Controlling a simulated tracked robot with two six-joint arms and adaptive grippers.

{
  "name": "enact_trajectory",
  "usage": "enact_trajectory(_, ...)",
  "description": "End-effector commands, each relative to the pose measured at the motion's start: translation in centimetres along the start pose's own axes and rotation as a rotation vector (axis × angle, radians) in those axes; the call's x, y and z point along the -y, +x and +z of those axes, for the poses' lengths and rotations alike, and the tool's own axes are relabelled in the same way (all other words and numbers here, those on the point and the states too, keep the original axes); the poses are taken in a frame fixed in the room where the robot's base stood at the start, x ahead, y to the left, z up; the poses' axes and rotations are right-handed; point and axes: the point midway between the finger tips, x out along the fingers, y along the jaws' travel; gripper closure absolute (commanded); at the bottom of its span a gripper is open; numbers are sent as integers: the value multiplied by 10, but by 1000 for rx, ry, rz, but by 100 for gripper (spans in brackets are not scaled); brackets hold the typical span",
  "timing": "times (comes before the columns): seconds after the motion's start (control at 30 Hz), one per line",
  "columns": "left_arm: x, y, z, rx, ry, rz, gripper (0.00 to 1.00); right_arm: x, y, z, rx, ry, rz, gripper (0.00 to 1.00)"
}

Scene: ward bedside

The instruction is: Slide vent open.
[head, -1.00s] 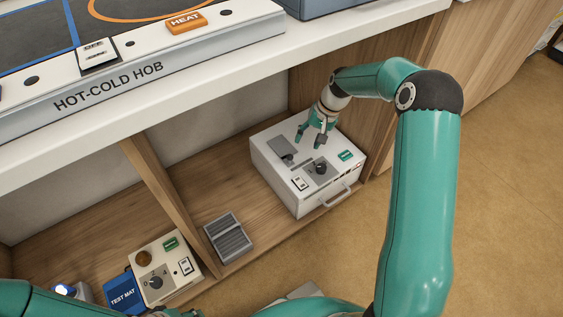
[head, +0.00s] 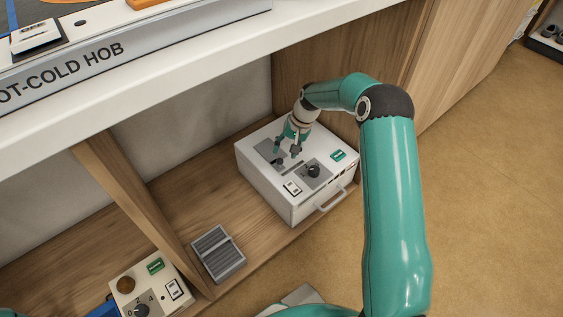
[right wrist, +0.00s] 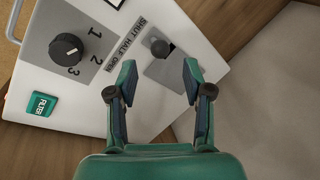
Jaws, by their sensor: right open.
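The vent is a grey sliding plate with a small dark knob (right wrist: 160,48) on top of a white box (head: 260,180). The words SHUT, HALF and OPEN run beside it; the knob appears nearer the SHUT end. The vent plate also shows in the head view (head: 266,149), partly behind my gripper. My right gripper (right wrist: 159,74) is open and empty, pointing down over the vent. In the right wrist view its fingertips lie either side of the knob's line, just short of it. I cannot tell whether they touch anything. My left gripper is out of view.
The box also carries a black dial (right wrist: 66,49), a green FILTER button (right wrist: 41,104) and a front handle (head: 330,198). A grey ribbed block (head: 217,253) and another control box (head: 150,290) are to the left. The white counter (head: 150,95) overhangs the shelf.

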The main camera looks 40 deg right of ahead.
Motion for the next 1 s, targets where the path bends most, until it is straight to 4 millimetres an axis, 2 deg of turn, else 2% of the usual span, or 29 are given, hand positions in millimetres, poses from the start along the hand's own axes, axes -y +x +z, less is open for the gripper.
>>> enact_trajectory(0.03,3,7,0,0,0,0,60,-1,15,0,2,-1,0,50)
enact_trajectory(0.1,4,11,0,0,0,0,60,-1,26,0,0,-1,0,50)
enact_trajectory(0.3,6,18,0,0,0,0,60,0,46,0,-2,0,0,50)
enact_trajectory(0.7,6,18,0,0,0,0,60,1,52,0,-1,-1,0,50)
enact_trajectory(1.0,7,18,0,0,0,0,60,1,51,0,-1,-1,0,100)
